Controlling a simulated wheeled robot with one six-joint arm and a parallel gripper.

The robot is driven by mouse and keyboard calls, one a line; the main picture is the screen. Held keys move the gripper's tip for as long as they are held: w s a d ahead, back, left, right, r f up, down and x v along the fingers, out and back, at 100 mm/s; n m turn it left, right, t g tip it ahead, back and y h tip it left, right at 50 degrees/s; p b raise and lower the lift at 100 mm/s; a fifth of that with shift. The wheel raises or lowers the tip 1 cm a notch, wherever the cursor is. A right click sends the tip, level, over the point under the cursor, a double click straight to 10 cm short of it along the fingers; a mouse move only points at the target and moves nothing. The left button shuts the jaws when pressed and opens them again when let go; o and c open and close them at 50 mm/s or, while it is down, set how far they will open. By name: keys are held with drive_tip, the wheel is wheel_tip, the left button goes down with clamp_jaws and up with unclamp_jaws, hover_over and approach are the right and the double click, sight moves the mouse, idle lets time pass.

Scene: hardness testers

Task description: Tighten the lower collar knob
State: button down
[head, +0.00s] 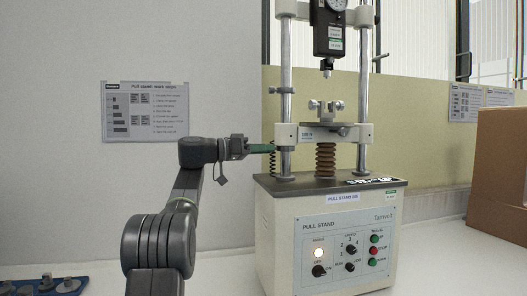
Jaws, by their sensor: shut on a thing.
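The pull stand (328,241) is a pale cabinet with two upright steel columns. A collar (281,90) with a small knob on its left sits partway up the left column. Lower down, a pale crosshead (345,132) spans the columns above a brown screw bellows. My gripper (271,148) comes in level from the left, its green fingers at the left column just below the crosshead's left end. It is shut on what appears to be the lower collar knob, which the fingers hide. The lower collar itself cannot be made out clearly.
A black coiled cord (272,163) hangs right below my fingertips. A force gauge (329,30) hangs between the columns above a small clamp (326,110). A cardboard box (497,165) stands at right, a blue tray (45,287) at lower left.

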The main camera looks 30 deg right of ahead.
drive_tip(key=c, duration=1.3)
unclamp_jaws()
drive_tip(key=v, duration=1.4)
drive_tip(key=shift+p, duration=0.35)
drive_tip(key=x, duration=1.4)
drive_tip(key=shift+b, duration=0.35)
